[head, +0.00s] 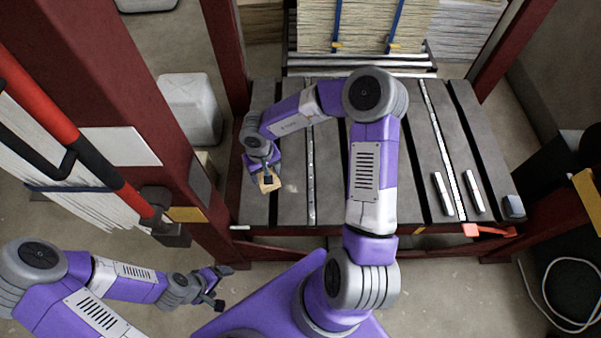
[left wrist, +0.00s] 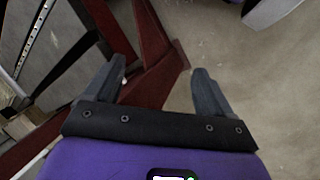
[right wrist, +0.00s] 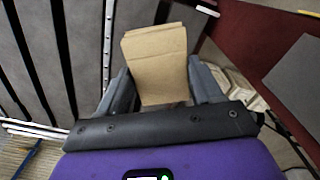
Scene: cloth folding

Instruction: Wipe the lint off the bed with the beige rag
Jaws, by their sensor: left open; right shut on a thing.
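The bed (head: 412,160) is a grey slatted surface with dark gaps and metal strips between red posts in the head view. The beige rag (head: 268,185) is over the bed's left part, and it fills the middle of the right wrist view (right wrist: 155,60). My right gripper (head: 265,175) is shut on the rag, its fingers at the rag's two sides (right wrist: 158,82). A small pale speck (head: 291,187), perhaps lint, shows just right of the rag. My left gripper (head: 218,286) is open and empty, off the bed at lower left; its fingers stand apart over the floor (left wrist: 158,70).
A red post (head: 140,130) with a red and black bar stands left of the bed. Two small metal bars (head: 474,192) lie on the bed's right side. Stacked sheets (head: 360,25) are behind it. A white jug (head: 190,108) stands on the floor at left.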

